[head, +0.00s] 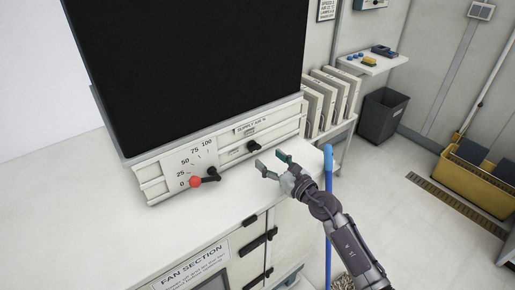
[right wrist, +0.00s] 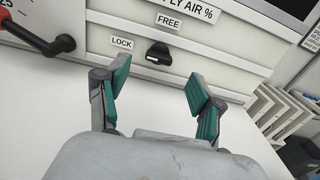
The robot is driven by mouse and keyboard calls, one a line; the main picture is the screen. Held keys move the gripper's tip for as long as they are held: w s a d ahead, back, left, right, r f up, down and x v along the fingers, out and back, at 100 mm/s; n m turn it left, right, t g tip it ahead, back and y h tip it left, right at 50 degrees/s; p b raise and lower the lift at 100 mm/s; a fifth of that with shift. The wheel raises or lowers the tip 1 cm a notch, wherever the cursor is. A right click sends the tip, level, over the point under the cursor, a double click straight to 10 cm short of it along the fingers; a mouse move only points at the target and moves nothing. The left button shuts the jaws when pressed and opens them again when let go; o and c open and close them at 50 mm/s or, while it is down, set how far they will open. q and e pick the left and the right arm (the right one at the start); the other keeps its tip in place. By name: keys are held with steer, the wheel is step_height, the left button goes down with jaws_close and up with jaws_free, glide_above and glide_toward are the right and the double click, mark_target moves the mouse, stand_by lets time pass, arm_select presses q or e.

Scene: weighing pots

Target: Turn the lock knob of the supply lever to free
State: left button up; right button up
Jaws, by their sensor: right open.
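The lock knob (head: 253,146) is a small black knob on the pale supply panel under the dark screen. In the right wrist view the knob (right wrist: 159,54) sits right of the LOCK label (right wrist: 122,43) and below the FREE label (right wrist: 168,21). Its pointer side seems turned toward LOCK. The supply lever (head: 206,178) is black with a red ball end (head: 195,182), near 0 on its scale. My right gripper (head: 271,164) is open and empty, in front of the knob and apart from it; its green-padded fingers (right wrist: 160,90) spread either side below the knob. My left gripper is not visible.
A white counter (head: 225,198) lies under the panel, clear in front of it. White binders (head: 328,98) stand on a shelf to the right. A blue pole (head: 328,205) stands at the counter's right end. A yellow bucket (head: 471,190) and dark bin (head: 383,115) are farther right.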

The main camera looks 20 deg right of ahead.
mark_target(257, 149)
steer(key=x, duration=0.6)
steer(key=shift+w+a, duration=0.1)
steer(key=shift+w, duration=0.15)
steer(key=c, duration=1.1)
steer(key=shift+c, duration=0.2)
